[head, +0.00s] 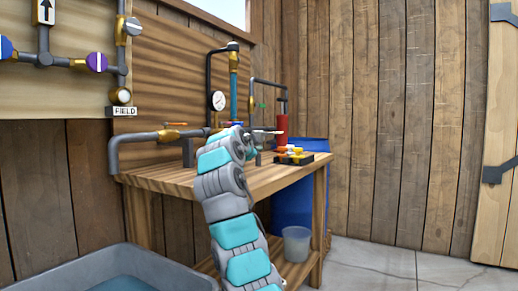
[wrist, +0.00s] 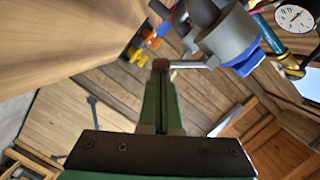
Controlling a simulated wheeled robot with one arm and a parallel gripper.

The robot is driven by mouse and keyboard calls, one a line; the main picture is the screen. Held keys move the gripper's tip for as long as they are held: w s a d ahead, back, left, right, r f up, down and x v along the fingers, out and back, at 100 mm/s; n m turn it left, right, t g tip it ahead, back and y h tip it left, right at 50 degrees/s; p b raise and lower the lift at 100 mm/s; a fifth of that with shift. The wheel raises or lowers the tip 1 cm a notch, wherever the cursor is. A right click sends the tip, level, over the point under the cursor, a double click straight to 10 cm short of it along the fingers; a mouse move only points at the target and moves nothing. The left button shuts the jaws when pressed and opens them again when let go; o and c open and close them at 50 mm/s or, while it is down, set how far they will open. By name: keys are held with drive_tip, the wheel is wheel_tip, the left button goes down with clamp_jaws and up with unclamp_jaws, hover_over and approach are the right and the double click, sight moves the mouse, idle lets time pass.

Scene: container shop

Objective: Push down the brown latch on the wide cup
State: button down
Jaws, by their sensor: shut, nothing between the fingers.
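In the wrist view, a wide grey cup-shaped fitting (wrist: 228,38) is at the upper right. A thin metal lever (wrist: 194,64) reaches left from it and ends in a small brown tip, the brown latch (wrist: 161,64). My gripper (wrist: 166,78) is shut, its green fingers together and empty. The fingertips are right by the brown tip and overlap its lower edge in the picture; I cannot tell whether they touch. In the head view my arm reaches over the wooden bench and hides most of the fitting.
The wooden bench (head: 176,179) carries grey pipes, a pressure gauge (head: 218,100), a red cylinder (head: 282,124) and a black tray with orange and yellow parts (head: 293,158). A blue barrel (head: 290,208) stands behind it. A grey tub (head: 110,272) is at the lower left.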

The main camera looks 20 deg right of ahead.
drive_tip(key=shift+w+a+f, duration=0.1)
drive_tip(key=shift+w+f, duration=0.05)
drive_tip(key=shift+f, duration=0.15)
drive_tip(key=s+a+r+b, duration=0.1)
drive_tip(key=s+a+r, duration=0.3)
drive_tip(key=s, duration=0.6)
drive_tip(key=shift+s+a, duration=0.15)
idle(0.5)
